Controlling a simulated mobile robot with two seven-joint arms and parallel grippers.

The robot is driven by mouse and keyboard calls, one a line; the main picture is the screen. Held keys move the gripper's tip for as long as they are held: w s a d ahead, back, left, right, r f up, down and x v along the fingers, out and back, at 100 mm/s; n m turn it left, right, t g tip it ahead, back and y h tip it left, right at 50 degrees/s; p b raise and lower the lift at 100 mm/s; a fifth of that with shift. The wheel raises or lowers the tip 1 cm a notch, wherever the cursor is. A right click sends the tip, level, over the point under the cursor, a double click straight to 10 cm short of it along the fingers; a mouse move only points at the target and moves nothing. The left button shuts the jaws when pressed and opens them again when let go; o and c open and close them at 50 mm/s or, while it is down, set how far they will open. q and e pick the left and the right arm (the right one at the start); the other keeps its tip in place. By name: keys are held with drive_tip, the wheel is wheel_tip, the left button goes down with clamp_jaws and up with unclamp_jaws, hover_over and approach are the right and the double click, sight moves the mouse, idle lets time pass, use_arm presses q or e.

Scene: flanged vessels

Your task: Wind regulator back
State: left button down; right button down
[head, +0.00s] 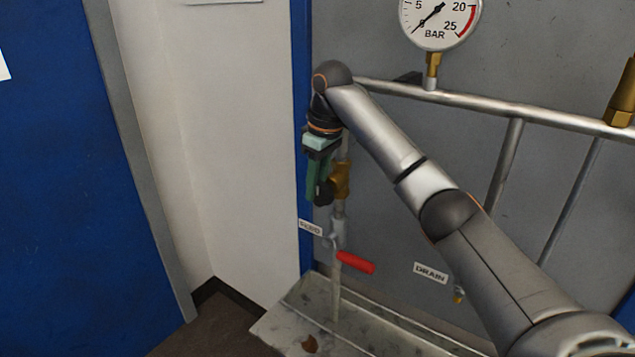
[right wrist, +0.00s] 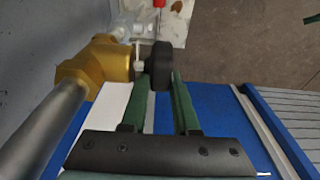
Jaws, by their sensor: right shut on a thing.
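The regulator is a brass body (head: 341,181) on a vertical pipe with a black round knob (head: 324,192) on its left side. In the right wrist view the brass body (right wrist: 108,62) is at the left and the black knob (right wrist: 161,65) faces sideways. My right gripper (head: 318,186) has green fingers and reaches down to the knob. In the right wrist view its fingertips (right wrist: 161,80) lie on either side of the knob, shut on it. Part of the knob is hidden by the fingers in the head view. My left gripper is not in view.
A round pressure gauge (head: 436,16) marked BAR stands above a horizontal pipe (head: 480,105). A red lever handle (head: 355,263) sits below the regulator, near a small label. A DRAIN label (head: 430,272) is right of it. A grey tray (head: 290,322) lies underneath. A white wall (head: 235,130) is left.

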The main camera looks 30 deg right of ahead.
sight(320, 182)
drive_tip(key=shift+f+g, duration=0.25)
drive_tip(key=shift+g, duration=0.15)
drive_tip(key=c, duration=0.9)
unclamp_jaws()
drive_tip(key=shift+c, duration=0.2)
drive_tip(key=shift+r, duration=0.1)
wheel_tip(320, 182, up, 12)
drive_tip(key=shift+s+d+r, duration=0.15)
drive_tip(key=shift+s+r, duration=0.05)
drive_tip(key=shift+s, duration=0.25)
